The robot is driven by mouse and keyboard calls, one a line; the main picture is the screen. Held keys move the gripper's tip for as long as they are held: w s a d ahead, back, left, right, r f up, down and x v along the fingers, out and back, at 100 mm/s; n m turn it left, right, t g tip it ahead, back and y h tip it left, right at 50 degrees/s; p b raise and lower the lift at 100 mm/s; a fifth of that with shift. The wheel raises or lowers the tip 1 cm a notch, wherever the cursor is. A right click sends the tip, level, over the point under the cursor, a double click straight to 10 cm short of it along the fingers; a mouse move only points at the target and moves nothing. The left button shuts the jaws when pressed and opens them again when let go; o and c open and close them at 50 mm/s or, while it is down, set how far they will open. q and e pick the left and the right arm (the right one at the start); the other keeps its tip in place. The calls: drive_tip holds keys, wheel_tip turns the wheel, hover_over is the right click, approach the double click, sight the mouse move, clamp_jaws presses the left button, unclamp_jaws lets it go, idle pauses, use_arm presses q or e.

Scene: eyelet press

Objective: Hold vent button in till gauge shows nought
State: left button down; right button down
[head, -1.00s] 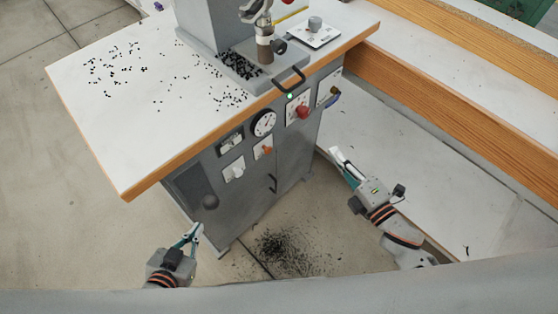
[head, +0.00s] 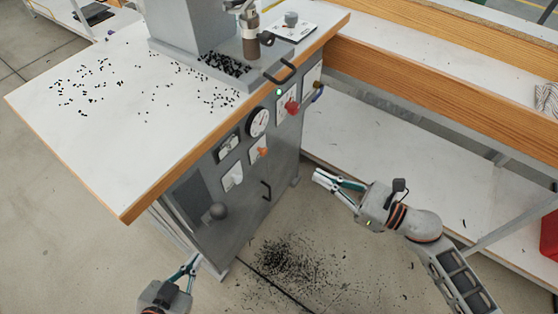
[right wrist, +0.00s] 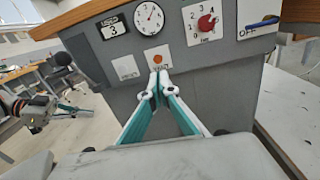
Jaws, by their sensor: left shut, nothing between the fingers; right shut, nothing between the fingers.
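The orange vent button (head: 262,151) sits on a small white plate on the grey cabinet front, and it also shows in the right wrist view (right wrist: 158,58). The round white gauge (head: 258,122) is just above it; in the right wrist view the gauge (right wrist: 149,18) has a dark needle, its reading too small to tell. My right gripper (head: 319,178) is shut and empty, out in front of the panel, apart from the button. In the right wrist view its fingertips (right wrist: 159,78) appear just below the button. My left gripper (head: 194,260) is shut and empty, low near the cabinet's lower left.
A red knob (head: 292,107) and a blue-handled switch (head: 318,93) are right of the gauge. A counter (right wrist: 113,25) reading 3 is left of it. A black door handle (head: 267,191) and dark ball (head: 217,211) stick out lower down. Black bits litter the floor.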

use_arm(q)
drive_tip(key=shift+s+f, duration=0.15)
use_arm(e)
drive_tip(key=shift+s+f+n, duration=0.25)
drive_tip(key=shift+f+n, duration=0.05)
drive_tip(key=shift+n, duration=0.2)
approach(266, 152)
drive_tip(key=x, duration=0.5)
drive_tip(key=shift+w+a+r+p, duration=0.1)
drive_tip(key=shift+a+r+p, duration=0.1)
drive_tip(key=shift+p, duration=0.1)
use_arm(q)
drive_tip(key=shift+a, duration=0.1)
use_arm(e)
drive_tip(key=shift+w+a+f, duration=0.15)
drive_tip(key=shift+w+a, duration=0.25)
drive_tip(key=shift+a, duration=0.2)
